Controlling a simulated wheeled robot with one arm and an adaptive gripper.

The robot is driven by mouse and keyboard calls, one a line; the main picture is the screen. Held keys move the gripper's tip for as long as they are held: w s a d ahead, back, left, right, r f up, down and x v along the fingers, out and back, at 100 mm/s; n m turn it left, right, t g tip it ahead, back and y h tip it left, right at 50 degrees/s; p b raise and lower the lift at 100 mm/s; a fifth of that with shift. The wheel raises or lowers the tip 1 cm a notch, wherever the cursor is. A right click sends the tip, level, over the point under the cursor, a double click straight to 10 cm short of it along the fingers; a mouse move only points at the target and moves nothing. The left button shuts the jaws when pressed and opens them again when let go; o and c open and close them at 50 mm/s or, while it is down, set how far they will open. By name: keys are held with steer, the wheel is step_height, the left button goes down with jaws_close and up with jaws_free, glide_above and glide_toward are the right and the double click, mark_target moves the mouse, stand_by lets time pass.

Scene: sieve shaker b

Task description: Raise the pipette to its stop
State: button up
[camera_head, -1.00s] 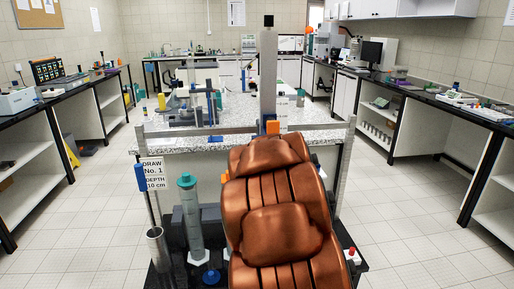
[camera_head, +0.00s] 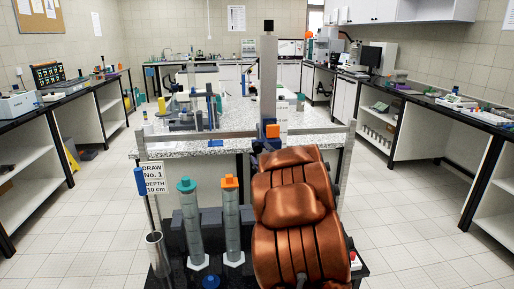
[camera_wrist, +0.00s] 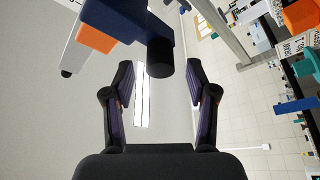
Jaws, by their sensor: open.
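The pipette's carriage, as far as I can tell, is the blue-and-orange part (camera_head: 272,131) on the grey upright column (camera_head: 269,75). In the wrist view, a dark blue block (camera_wrist: 123,22) with an orange section (camera_wrist: 96,36) and a grey end is at upper left. A black round knob (camera_wrist: 160,57) juts from it. My gripper (camera_wrist: 160,82) is open. Its fingers are spread on both sides below the knob, apart from it. In the head view my copper-coloured arm hides the gripper and much of the column's lower part.
A teal-capped cylinder (camera_head: 191,225) and an orange-capped cylinder (camera_head: 231,220) stand left of my arm. A sign (camera_head: 153,179) reads "DRAW No. 1 DEPTH 10 cm". A metal tube (camera_head: 156,252) stands at front left. A horizontal rail (camera_head: 205,136) crosses behind. Floor is free on both sides.

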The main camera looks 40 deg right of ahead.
mark_target(259, 151)
steer(key=shift+p+x, duration=0.35)
steer(key=shift+x, duration=1.7)
steer(key=shift+c, duration=0.3)
jaws_close()
